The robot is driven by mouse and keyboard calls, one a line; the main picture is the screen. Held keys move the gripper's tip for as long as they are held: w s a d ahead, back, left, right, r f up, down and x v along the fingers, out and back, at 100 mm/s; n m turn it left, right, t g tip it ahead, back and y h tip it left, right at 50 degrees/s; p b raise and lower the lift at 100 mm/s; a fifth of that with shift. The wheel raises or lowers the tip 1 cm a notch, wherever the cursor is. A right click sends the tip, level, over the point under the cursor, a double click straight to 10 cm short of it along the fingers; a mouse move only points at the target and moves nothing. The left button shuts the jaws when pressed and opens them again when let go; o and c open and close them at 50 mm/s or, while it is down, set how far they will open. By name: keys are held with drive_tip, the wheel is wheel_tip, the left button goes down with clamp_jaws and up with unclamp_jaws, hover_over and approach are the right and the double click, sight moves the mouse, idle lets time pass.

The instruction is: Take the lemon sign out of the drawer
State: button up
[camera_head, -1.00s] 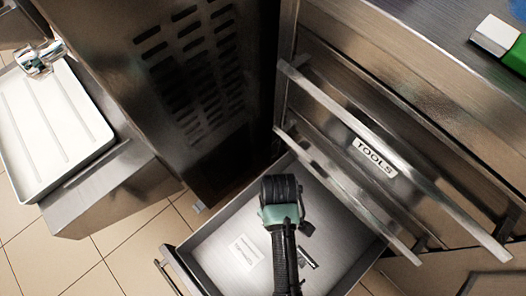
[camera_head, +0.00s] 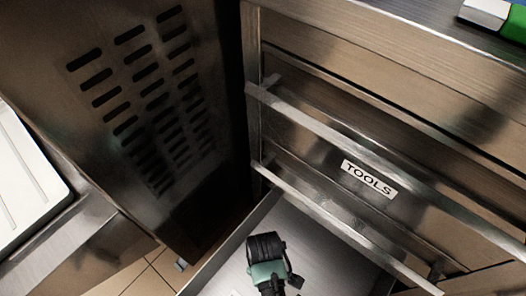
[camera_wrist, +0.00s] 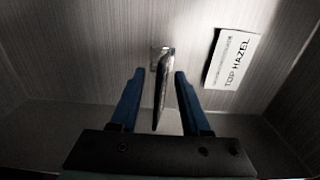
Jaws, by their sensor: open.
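My gripper (camera_wrist: 159,72) is down inside the open drawer (camera_wrist: 60,75), its two blue fingers apart. A thin upright piece (camera_wrist: 162,92), seen nearly edge-on, stands between the fingers with a gap on both sides. Its face does not show, so I cannot read whether it is the lemon sign. A white sign reading "TOP HAZEL" (camera_wrist: 231,60) lies to the right of the fingers. In the head view the drawer (camera_head: 300,240) is cut off at the bottom edge, and my wrist hides the fingers.
Closed metal drawer fronts with long bar handles rise above the open drawer, one labelled "TOOLS" (camera_head: 369,178). A slotted metal cabinet (camera_head: 150,100) stands to the left. A white tray (camera_head: 25,180) is at the far left. A green and white object (camera_head: 490,14) lies on the counter.

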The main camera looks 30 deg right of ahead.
wheel_tip(320, 180, down, 2)
drive_tip(key=shift+f+b, duration=0.2)
drive_tip(key=shift+b, duration=0.25)
drive_tip(key=shift+r, duration=0.1)
drive_tip(key=shift+c, duration=0.4)
clamp_jaws()
idle(0.5)
